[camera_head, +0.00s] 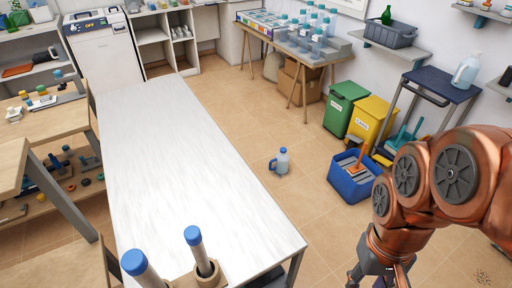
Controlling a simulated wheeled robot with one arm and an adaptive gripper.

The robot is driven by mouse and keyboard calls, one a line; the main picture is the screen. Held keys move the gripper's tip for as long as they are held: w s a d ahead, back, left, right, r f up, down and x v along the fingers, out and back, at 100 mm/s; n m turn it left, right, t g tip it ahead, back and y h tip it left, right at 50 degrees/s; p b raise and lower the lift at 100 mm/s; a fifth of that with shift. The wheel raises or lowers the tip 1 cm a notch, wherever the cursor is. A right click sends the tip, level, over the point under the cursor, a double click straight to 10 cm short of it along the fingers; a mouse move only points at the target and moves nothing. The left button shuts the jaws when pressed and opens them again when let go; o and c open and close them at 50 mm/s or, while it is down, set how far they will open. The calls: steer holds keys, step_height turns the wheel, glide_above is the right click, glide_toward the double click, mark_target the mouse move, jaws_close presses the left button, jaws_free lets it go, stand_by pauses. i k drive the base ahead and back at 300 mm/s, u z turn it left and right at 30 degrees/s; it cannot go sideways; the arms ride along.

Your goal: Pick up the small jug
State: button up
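A small jug (281,162) with a pale translucent body and a blue cap stands upright on the tiled floor, right of the long white table. Another pale jug (466,72) with a white cap stands on the dark-topped trolley at the right. My copper-coloured arm comes in from the right edge. My gripper (380,278) hangs at the bottom edge, to the lower right of the floor jug and well apart from it. Its fingers are cut off or hidden, so I cannot see their opening.
The white table (190,150) fills the middle, with blue-capped tubes (193,236) at its near end. A blue mop bucket (354,176) stands right of the floor jug. Green (345,106) and yellow (370,122) bins line the wall. Floor around the jug is clear.

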mark_target(282, 165)
steer(key=u, duration=0.05)
steer(key=i, duration=0.3)
steer(key=u, duration=0.05)
steer(key=k, duration=0.5)
steer(key=z, duration=1.3)
steer(key=i, duration=2.6)
steer(key=u, duration=3.6)
steer(key=i, duration=0.5)
steer(key=z, duration=0.05)
